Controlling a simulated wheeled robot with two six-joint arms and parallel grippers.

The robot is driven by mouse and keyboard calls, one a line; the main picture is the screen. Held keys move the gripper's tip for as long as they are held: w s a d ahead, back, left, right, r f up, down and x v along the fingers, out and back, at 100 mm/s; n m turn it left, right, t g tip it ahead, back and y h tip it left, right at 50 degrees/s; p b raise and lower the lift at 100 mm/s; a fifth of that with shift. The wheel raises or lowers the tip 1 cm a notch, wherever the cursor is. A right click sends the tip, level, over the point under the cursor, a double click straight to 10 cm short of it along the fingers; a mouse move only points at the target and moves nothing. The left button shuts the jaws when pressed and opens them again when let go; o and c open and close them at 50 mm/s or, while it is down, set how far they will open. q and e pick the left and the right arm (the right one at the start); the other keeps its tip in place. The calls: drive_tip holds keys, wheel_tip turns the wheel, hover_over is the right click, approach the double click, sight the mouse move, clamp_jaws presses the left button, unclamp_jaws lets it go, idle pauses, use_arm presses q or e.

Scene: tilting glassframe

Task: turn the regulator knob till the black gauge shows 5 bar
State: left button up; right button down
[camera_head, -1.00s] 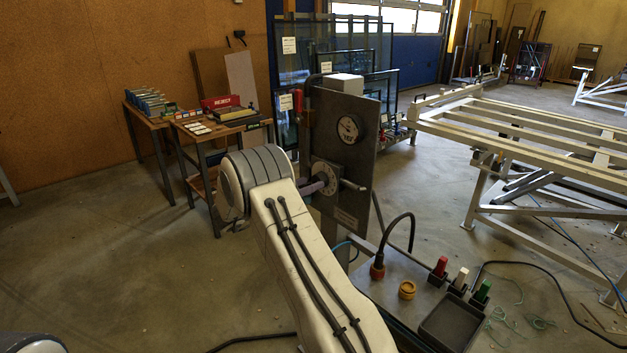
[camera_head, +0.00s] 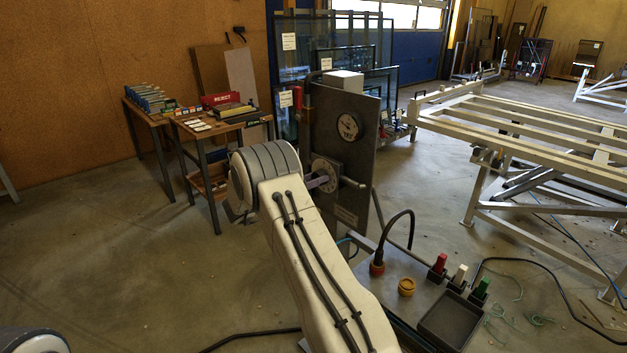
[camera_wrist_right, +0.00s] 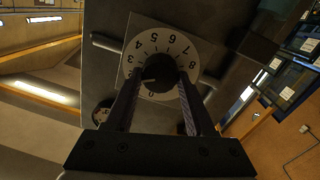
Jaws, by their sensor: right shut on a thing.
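The black gauge (camera_head: 349,126) is set in the upper part of the upright grey panel (camera_head: 330,107). Its needle is too small to read. Below it is the knob's pale dial plate (camera_head: 326,166). My right gripper (camera_head: 325,183) is at this plate, reaching in from the left. In the right wrist view the dark round knob (camera_wrist_right: 158,72) sits in the middle of the numbered scale. The right gripper (camera_wrist_right: 158,80) is shut on the knob, one finger on each side. The black gauge does not show clearly in the wrist view. My left gripper is out of view.
A pale bar (camera_head: 352,183) sticks out beside the dial plate. Below stands a grey bench top with a yellow button (camera_head: 406,287), a black tray (camera_head: 450,322) and a cable. A white slatted frame (camera_head: 530,120) stands to the right. Open floor lies left.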

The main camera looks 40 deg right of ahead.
drive_tip(key=shift+s+f+m+t+y+b, duration=0.1)
drive_tip(key=shift+s+m+t+y+b, duration=0.1)
drive_tip(key=shift+m+b, duration=4.05)
drive_tip(key=shift+s+m+t+y+b, duration=0.1)
drive_tip(key=shift+m+t+y+b, duration=0.1)
drive_tip(key=shift+m+b, duration=4.05)
drive_tip(key=shift+c, duration=1.2)
unclamp_jaws()
